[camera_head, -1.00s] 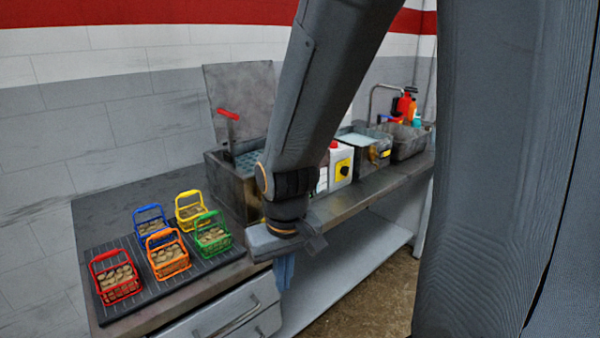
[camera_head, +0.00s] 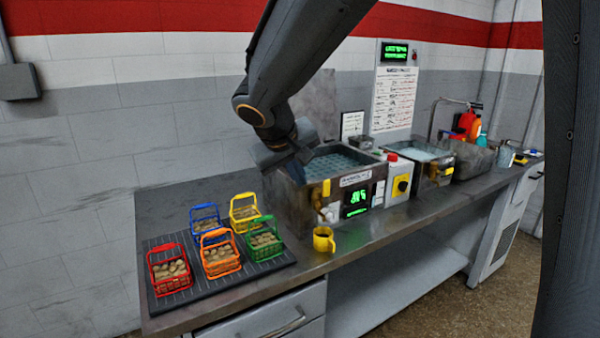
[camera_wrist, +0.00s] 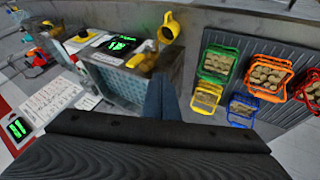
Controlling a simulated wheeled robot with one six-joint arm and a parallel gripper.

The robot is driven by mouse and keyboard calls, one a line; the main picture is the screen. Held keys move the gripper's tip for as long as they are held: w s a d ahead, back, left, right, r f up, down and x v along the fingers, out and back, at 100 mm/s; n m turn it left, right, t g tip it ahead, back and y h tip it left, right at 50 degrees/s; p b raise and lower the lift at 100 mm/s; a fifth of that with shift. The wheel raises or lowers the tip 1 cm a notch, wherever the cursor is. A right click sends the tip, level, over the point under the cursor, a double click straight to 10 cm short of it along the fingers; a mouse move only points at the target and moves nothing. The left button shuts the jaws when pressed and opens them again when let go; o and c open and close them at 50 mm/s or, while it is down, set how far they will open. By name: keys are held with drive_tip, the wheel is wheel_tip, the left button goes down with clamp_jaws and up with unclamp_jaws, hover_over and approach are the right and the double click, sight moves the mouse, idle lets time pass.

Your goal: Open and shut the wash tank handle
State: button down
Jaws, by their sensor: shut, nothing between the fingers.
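The wash tank (camera_head: 300,205) is a metal box on the bench, with liquid inside and its grey lid (camera_head: 318,95) raised behind it. A yellow handle (camera_head: 326,188) stands upright on its front, above a brass tap (camera_head: 328,212). The wrist view shows the yellow handle (camera_wrist: 135,61) beside the tap (camera_wrist: 149,63). A yellow mug (camera_head: 324,241) stands in front of the tap. My gripper (camera_head: 307,151) is shut and empty above the tank's left end, apart from the yellow handle. My arm covers part of the lid, and no red handle shows now.
Several coloured baskets of round pieces stand on a dark ribbed mat (camera_head: 270,265) at the left. A white unit with a yellow switch (camera_head: 401,185), a second tank (camera_head: 428,150) and a sink (camera_head: 473,160) line the bench to the right.

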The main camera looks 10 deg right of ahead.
sight(326, 194)
drive_tip(key=w+d+f+p, duration=0.3)
drive_tip(key=w+d+f, duration=0.1)
drive_tip(key=d+f, duration=0.1)
drive_tip(key=shift+w+d, duration=0.15)
drive_tip(key=shift+d, duration=0.25)
